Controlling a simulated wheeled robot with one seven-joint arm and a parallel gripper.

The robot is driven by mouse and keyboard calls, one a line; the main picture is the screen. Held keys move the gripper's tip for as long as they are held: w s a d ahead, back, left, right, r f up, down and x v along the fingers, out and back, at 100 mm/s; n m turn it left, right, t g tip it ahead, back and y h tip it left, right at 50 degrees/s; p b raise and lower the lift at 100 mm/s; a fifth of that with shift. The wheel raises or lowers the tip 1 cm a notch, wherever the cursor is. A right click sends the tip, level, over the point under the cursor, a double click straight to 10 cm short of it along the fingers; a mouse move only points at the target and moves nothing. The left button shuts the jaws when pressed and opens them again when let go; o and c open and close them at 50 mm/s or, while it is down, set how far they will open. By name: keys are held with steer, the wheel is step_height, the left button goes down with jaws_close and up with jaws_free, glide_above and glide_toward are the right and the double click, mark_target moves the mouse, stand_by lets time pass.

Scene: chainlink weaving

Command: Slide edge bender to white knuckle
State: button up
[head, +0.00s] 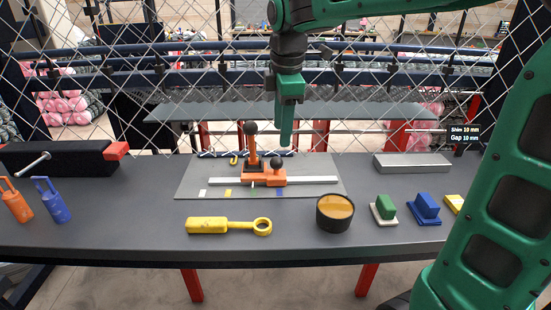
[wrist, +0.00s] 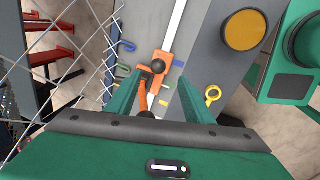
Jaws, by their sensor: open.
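The orange edge bender (head: 266,179) sits on a pale rail (head: 320,180) over a grey plate (head: 190,180). It has an upright orange lever with a black ball and a second, lower black knob. The plate's front carries coloured marks; the white mark (head: 203,193) is left of the bender, past the yellow mark (head: 228,193). I cannot tell which wire end is the white knuckle. My gripper (head: 287,140) is open and empty, pointing down above and behind the bender's right part. In the wrist view the bender (wrist: 165,62) shows beyond and between my fingers (wrist: 160,85).
A chainlink fence (head: 350,70) stands behind the table. A yellow ring tool (head: 228,226) and a dark orange-topped pot (head: 335,211) lie in front of the plate. Coloured blocks (head: 424,207) are at right, blue and orange tags (head: 50,200) at left. A grey bar (head: 411,163) lies back right.

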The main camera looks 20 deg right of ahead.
mark_target(277, 158)
steer(key=f, duration=0.3)
steer(key=w+f, duration=0.1)
steer(key=f, duration=0.3)
steer(key=w+f, duration=0.1)
steer(key=f, duration=0.2)
steer(key=shift+w+a+f, duration=0.2)
steer(key=shift+w+a, duration=0.05)
jaws_close()
